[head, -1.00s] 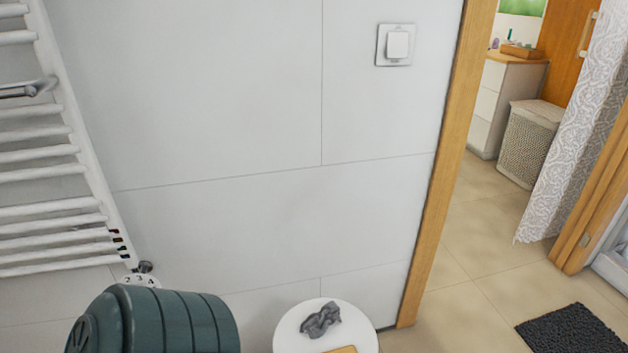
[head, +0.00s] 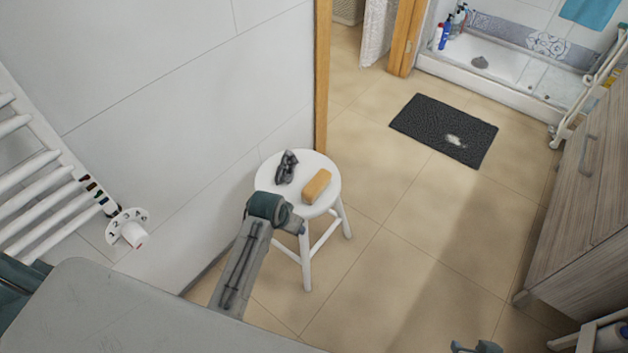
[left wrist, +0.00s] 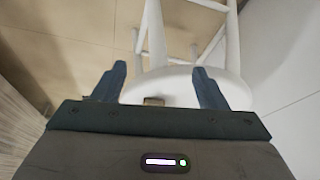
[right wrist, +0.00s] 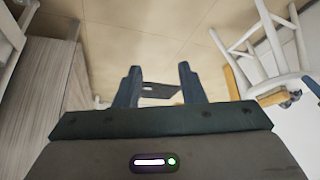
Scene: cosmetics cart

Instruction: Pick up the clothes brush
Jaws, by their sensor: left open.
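The clothes brush (head: 316,186), a yellow-brown block, lies on the right part of the round white stool seat (head: 328,203). In the left wrist view, a small brown piece (left wrist: 154,101), likely the brush, shows at the seat between my fingers. My left gripper (left wrist: 159,68) is open, empty and pointed at the stool. In the head view my left forearm reaches toward the stool's near left side; its fingertips are hard to make out. My right gripper (right wrist: 158,68) is open and empty, well away from the stool; a bit of it shows at the bottom edge of the head view (head: 475,347).
A crumpled grey cloth (head: 286,167) lies left of the brush on the seat. A white towel radiator (head: 40,165) and wall stand at left. A wooden cabinet (head: 590,200) stands at right. The tiled floor between is free except for a dark mat (head: 440,128).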

